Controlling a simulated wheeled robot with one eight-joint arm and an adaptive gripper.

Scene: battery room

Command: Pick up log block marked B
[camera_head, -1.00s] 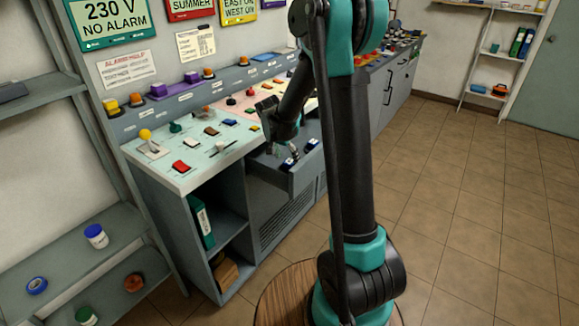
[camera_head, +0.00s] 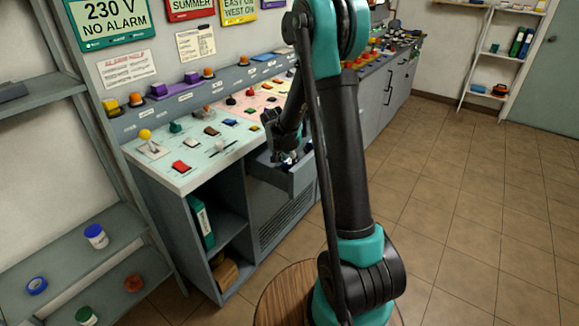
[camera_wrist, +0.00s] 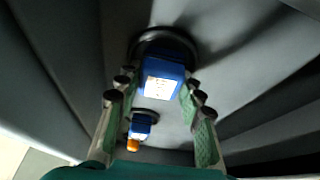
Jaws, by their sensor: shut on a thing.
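In the wrist view, my gripper (camera_wrist: 160,84) has its two fingers on either side of a blue block (camera_wrist: 164,69) with a white label, and is shut on it. The mark on the label is too small to read. The block is inside a grey open drawer (camera_wrist: 225,65), above or at a dark round shape on its floor. In the head view, my gripper (camera_head: 287,158) is down in the drawer (camera_head: 300,181), and the held block cannot be made out there.
A second blue item (camera_wrist: 143,122) with an orange end lies in the drawer near the left finger. The drawer walls stand close around my gripper. The console top (camera_head: 185,160) with switches is beside the drawer. The tiled floor (camera_head: 460,210) at right is clear.

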